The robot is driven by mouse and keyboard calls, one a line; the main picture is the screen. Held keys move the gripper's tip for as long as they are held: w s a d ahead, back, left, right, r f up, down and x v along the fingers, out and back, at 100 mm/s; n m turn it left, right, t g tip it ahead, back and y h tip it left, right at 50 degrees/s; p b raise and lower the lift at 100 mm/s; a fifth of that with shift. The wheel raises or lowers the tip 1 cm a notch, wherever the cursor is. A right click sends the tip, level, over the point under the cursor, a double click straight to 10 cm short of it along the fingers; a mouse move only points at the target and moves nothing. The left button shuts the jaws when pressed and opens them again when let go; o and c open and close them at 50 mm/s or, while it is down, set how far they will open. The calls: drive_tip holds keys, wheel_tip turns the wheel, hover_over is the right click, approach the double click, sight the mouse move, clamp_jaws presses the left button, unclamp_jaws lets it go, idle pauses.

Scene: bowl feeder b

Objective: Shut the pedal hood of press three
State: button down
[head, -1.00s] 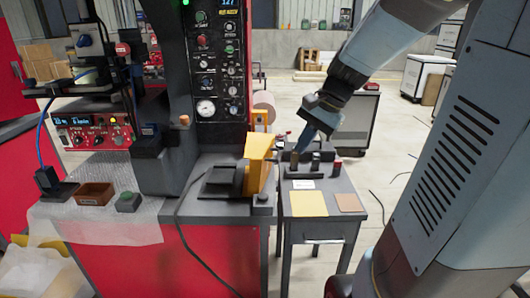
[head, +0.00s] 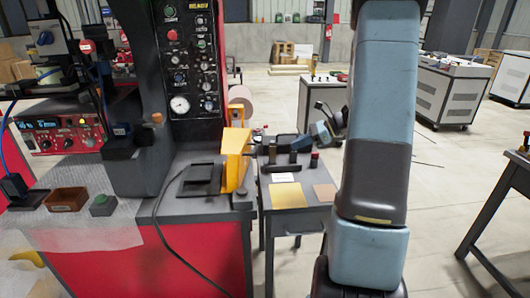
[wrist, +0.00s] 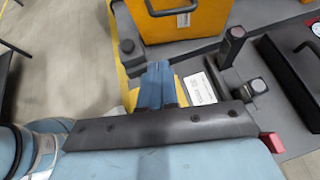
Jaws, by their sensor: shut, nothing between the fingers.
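The yellow pedal hood (head: 236,160) stands raised at the right edge of press three's red-sided bench (head: 205,250). A dark flat plate (head: 202,180) lies uncovered to its left. In the wrist view the hood (wrist: 185,22) is at the top, with a black handle and a pale label on its face. My gripper (wrist: 158,68) is shut and empty, its blue fingers pointing toward the hood, apart from it, over the small side table. In the head view my arm partly hides the gripper, and its fingertips are hard to make out.
The side table (head: 300,210) holds a yellow sheet (head: 287,195), a brown sheet and several short dark posts close to my gripper. A dark box with a handle (wrist: 295,65) is at the right in the wrist view. A cable hangs over the bench front. Open floor lies right of my arm.

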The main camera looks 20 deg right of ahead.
drive_tip(key=w+r+x, duration=0.1)
drive_tip(key=r+x, duration=0.1)
drive_tip(key=x, duration=1)
drive_tip(key=shift+w+a+f+m, duration=0.15)
drive_tip(key=shift+w+a+m, duration=0.15)
drive_tip(key=shift+w+a, duration=0.1)
